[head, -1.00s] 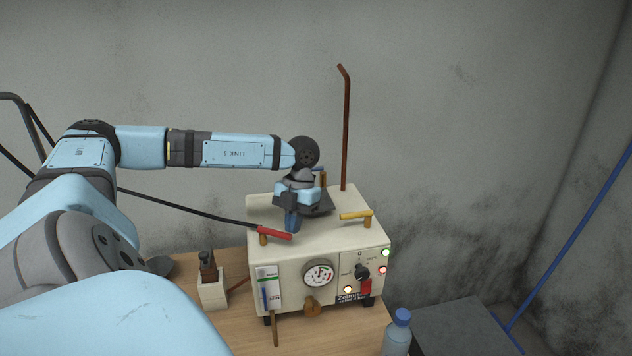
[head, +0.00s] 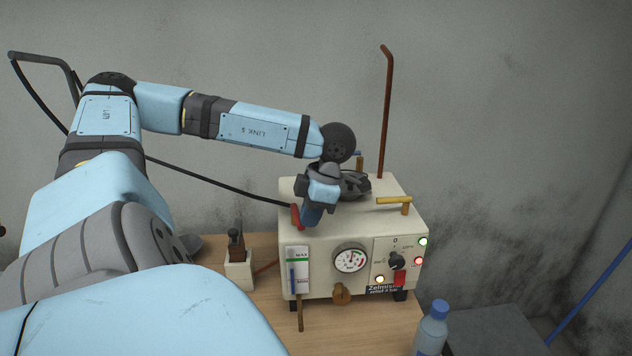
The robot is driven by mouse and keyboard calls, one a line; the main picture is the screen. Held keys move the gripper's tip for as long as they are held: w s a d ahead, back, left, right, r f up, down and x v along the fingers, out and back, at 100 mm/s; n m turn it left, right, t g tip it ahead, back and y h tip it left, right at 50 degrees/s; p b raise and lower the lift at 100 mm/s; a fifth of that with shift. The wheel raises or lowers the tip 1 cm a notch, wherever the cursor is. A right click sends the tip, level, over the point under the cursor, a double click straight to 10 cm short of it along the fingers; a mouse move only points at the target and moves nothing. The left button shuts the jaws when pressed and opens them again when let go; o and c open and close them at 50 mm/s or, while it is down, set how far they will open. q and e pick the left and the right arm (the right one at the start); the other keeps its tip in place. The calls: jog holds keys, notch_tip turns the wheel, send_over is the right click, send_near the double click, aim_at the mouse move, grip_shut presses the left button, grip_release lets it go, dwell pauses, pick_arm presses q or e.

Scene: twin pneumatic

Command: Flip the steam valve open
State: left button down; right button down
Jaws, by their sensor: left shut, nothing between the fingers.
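The cream steam machine (head: 340,225) stands on the wooden table with small lever valves on its top. A red-handled lever (head: 297,217) at the left front edge points roughly toward the viewer. A yellow-handled lever (head: 393,200) at the right lies sideways. A blue-tipped lever (head: 357,154) at the back is partly hidden by my arm. No readable label shows which is the steam valve. My left gripper (head: 310,217) is shut and empty, pointing down just right of the red handle. It is close to or touching the handle; I cannot tell which. My right gripper is not in view.
A pressure gauge (head: 351,259), a black knob (head: 397,261) and lit lamps are on the machine's front. A tall brown pipe (head: 386,115) rises behind. A bottle (head: 431,329) stands at the front right. A small white holder (head: 239,272) stands left of the machine.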

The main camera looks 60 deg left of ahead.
pick_arm(q)
jog(key=shift+s+f+b, duration=0.1)
jog(key=shift+s+b, duration=0.2)
jog(key=shift+s, duration=0.1)
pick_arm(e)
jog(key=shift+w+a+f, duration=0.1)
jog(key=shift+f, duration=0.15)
